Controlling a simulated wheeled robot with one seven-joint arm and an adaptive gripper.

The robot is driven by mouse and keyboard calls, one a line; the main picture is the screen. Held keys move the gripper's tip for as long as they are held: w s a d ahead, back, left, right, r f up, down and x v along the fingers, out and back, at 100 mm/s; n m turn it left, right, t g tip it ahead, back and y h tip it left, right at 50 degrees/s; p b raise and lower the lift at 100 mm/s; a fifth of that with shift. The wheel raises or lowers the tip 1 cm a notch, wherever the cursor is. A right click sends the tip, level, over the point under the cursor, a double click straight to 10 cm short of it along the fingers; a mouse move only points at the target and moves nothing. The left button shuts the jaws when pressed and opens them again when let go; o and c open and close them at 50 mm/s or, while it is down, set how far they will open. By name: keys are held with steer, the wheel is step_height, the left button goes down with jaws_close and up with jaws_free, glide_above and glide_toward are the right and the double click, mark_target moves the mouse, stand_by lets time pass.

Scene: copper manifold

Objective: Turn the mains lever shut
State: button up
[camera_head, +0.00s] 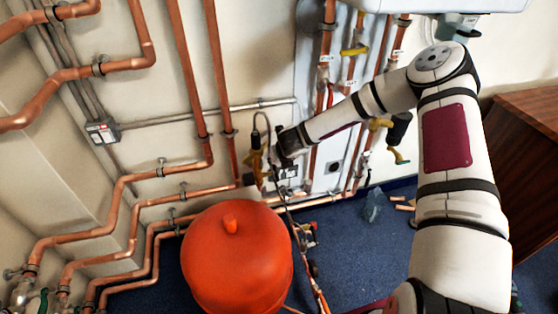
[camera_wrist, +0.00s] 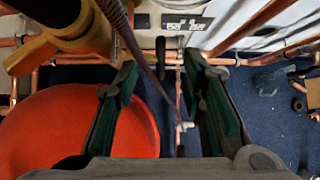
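My gripper (camera_wrist: 160,64) is open, its two green-padded fingers apart with no object clamped between them. In the head view my gripper (camera_head: 278,150) is beside a yellow fitting (camera_head: 256,158) on the wall pipework, above the red tank. The yellow fitting (camera_wrist: 62,40) also shows at the upper left in the wrist view, outside the left finger. A short dark handle-like part (camera_wrist: 160,56) shows between the fingertips; I cannot tell whether it is the mains lever. Contact with the fingers is unclear.
The red tank (camera_head: 237,258) stands below my gripper; it fills the lower left in the wrist view. Copper pipes (camera_head: 190,80) line the wall. Other yellow handles (camera_head: 355,50) are right of my gripper. A wooden cabinet (camera_head: 525,150) stands right. Blue carpet (camera_head: 350,245) is mostly open.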

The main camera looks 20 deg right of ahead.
steer(key=shift+r, duration=0.1)
steer(key=shift+c, duration=0.7)
steer(key=s+a+r+n+y, duration=0.25)
steer(key=a+r+n, duration=0.35)
steer(key=r+n, duration=0.5)
steer(key=n+t+y+b, duration=0.7)
steer(key=n+y+b, duration=0.8)
steer(key=n+b, duration=0.6)
glide_toward(276, 172)
steer(key=w+a+r+n, duration=0.1)
steer(key=w+a+r, duration=0.1)
steer(key=w+a, duration=0.3)
steer(key=shift+a+r+n, duration=0.2)
steer(key=shift+n, duration=0.1)
